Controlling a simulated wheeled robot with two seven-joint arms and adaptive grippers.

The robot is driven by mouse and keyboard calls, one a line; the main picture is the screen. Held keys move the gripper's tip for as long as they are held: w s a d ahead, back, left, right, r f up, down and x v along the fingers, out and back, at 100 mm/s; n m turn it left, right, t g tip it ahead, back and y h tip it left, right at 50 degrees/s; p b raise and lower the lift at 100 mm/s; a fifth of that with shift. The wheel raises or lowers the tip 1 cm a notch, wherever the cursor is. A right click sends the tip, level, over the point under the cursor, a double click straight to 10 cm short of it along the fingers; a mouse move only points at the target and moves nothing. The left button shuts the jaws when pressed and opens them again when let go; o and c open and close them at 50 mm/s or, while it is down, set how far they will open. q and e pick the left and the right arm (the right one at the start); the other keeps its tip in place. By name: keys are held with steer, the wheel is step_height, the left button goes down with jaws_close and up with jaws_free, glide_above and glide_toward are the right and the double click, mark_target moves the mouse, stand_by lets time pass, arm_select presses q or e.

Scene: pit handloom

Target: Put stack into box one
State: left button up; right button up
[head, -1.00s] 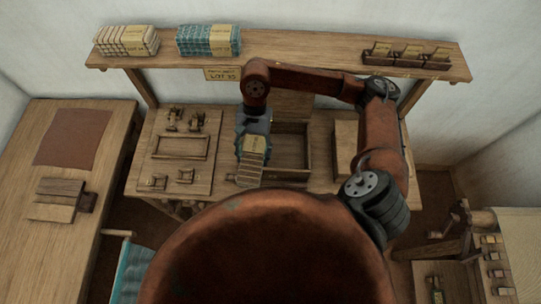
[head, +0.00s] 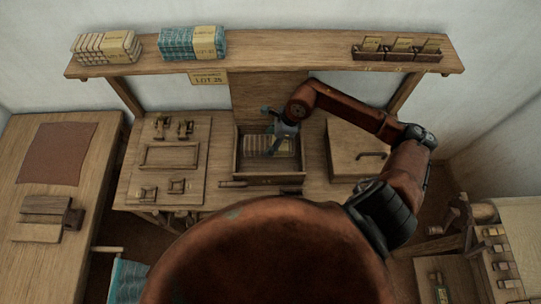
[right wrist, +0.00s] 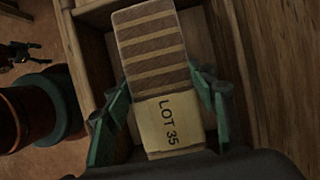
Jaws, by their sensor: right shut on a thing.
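A brown and tan striped stack (head: 268,146) with a yellow label lies within the walls of an open wooden box (head: 269,180) in the head view. In the right wrist view the stack (right wrist: 152,48) carries a band reading LOT 35. My right gripper (head: 276,134) is shut on the stack, with its green fingers at both sides of it in the right wrist view (right wrist: 163,115). Box walls (right wrist: 72,45) show on both sides there. I cannot tell whether the stack touches the box floor.
A closed box (head: 352,146) with a dark handle stands right of the open box. A board (head: 165,156) with small wooden parts lies to the left. Above, a shelf (head: 290,48) bears white bundles (head: 104,47), teal bundles (head: 190,43) and small card holders (head: 398,50).

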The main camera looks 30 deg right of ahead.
step_height(320, 180, down, 4)
steer(key=shift+f, duration=0.1)
step_height(320, 180, down, 4)
steer(key=shift+f, duration=0.1)
arm_select(q)
steer(key=shift+w, duration=0.3)
arm_select(e)
steer(key=o, duration=0.8)
steer(key=shift+f, duration=0.1)
steer(key=o, duration=0.5)
steer(key=shift+c, duration=0.2)
arm_select(q)
steer(key=shift+s, duration=0.15)
